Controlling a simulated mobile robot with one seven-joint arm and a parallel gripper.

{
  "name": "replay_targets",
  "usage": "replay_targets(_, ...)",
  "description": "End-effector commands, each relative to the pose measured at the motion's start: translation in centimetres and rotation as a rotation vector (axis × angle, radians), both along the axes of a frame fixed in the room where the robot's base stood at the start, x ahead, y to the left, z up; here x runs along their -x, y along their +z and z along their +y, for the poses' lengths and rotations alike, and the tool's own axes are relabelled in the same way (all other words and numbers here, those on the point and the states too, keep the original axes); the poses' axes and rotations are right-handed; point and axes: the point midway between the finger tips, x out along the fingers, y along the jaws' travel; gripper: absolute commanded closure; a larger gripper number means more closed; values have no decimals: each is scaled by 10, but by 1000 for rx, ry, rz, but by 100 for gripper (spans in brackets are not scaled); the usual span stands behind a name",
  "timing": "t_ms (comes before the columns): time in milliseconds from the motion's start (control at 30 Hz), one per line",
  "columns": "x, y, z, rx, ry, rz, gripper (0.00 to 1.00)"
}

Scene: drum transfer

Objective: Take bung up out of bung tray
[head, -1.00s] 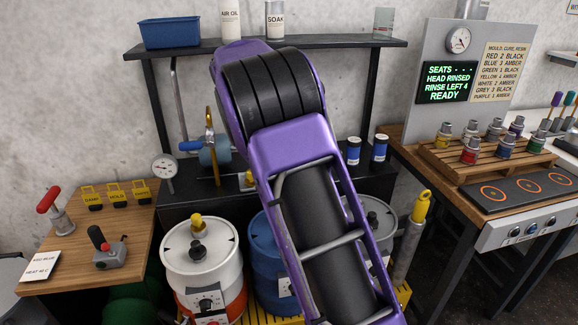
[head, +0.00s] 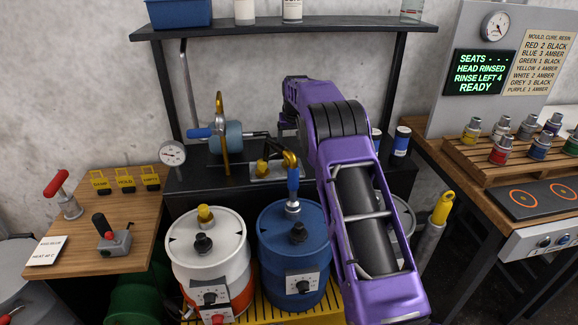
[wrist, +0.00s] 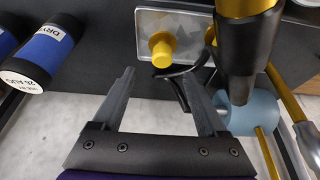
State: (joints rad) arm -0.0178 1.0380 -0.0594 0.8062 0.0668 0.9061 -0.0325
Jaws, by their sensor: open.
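The bung tray (head: 290,170) is a small shiny metal tray on the dark bench behind the drums, and it also shows in the wrist view (wrist: 197,82). A yellow bung (wrist: 162,46) stands in it, with a round knob facing the camera; it is small in the head view (head: 262,168). In the wrist view my gripper (wrist: 162,76) is open and empty. Its two dark fingers point towards the tray, either side of the bung's line but short of it. In the head view my gripper's fingers are hard to make out behind the arm.
A yellow and black nozzle part (wrist: 248,50) stands close to the right finger, with a dark hose near it. A light blue cylinder (wrist: 250,112) lies beside it. Labelled blue-banded bottles (wrist: 45,60) stand left. The white drum (head: 205,245) and blue drum (head: 290,225) stand in front.

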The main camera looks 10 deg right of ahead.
Motion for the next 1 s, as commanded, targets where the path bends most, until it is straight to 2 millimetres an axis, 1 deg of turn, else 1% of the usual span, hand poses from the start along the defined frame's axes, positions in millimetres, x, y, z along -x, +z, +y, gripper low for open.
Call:
replay_targets(33, -3, -8, 0, 0, 0, 0, 24)
replay_targets(100, -6, -16, 0, 0, 0, 1, 24)
replay_targets(367, -12, -31, 1, 0, 0, 1, 24)
replay_targets(533, -20, -56, 4, 0, 0, 2, 24)
replay_targets(600, -24, -62, 3, 0, 0, 1, 24)
replay_targets(767, -27, -70, 3, 1, 0, 0, 24)
replay_targets(1000, -28, -71, 3, 1, 0, -1, 24)
